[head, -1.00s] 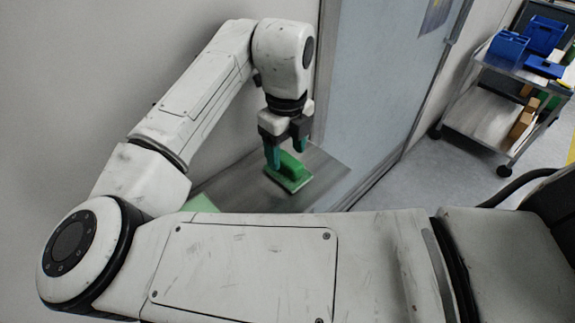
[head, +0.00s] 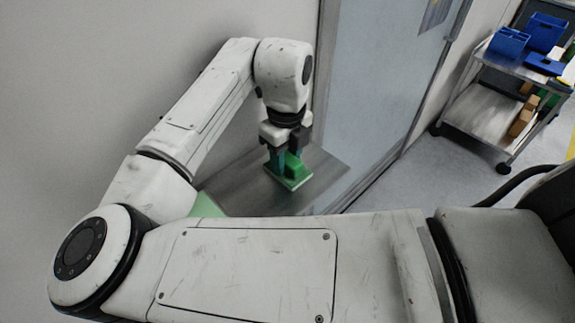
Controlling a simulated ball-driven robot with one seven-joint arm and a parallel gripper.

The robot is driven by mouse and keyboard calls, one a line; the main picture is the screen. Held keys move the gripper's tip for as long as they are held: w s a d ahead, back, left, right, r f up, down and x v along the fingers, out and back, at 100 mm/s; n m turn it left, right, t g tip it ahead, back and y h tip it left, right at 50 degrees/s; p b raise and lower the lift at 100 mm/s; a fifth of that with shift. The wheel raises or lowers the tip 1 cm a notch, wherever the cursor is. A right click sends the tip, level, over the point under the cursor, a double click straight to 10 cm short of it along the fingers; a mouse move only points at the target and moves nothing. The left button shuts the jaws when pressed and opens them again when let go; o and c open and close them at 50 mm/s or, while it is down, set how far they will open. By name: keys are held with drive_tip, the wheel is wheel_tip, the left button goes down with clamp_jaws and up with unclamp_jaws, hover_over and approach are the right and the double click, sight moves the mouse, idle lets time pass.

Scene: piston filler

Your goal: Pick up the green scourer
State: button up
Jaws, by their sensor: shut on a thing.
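The green scourer (head: 290,170) is a green block with a raised grip on a paler flat base. It is on, or just above, a grey metal surface (head: 245,190); I cannot tell which. My gripper (head: 287,160) points down over it, with its green-tipped fingers shut on the raised grip. The fingers and my wrist hide part of the scourer.
A pale green item (head: 206,205) shows at the surface's near left edge, partly hidden by my arm. A grey door panel (head: 375,90) stands close on the right. A trolley (head: 500,100) with blue bins (head: 508,42) stands at the far right.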

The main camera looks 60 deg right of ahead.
sight(301, 176)
drive_tip(key=shift+c, duration=1)
drive_tip(key=shift+r, duration=0.15)
drive_tip(key=shift+r, duration=0.3)
wheel_tip(301, 176, up, 2)
drive_tip(key=shift+b, duration=0.6)
drive_tip(key=s+a+r+b, duration=0.1)
drive_tip(key=s+a+r, duration=0.1)
drive_tip(key=s+r, duration=0.8)
drive_tip(key=s, duration=0.3)
drive_tip(key=shift+s+a, duration=0.35)
drive_tip(key=shift+r, duration=0.1)
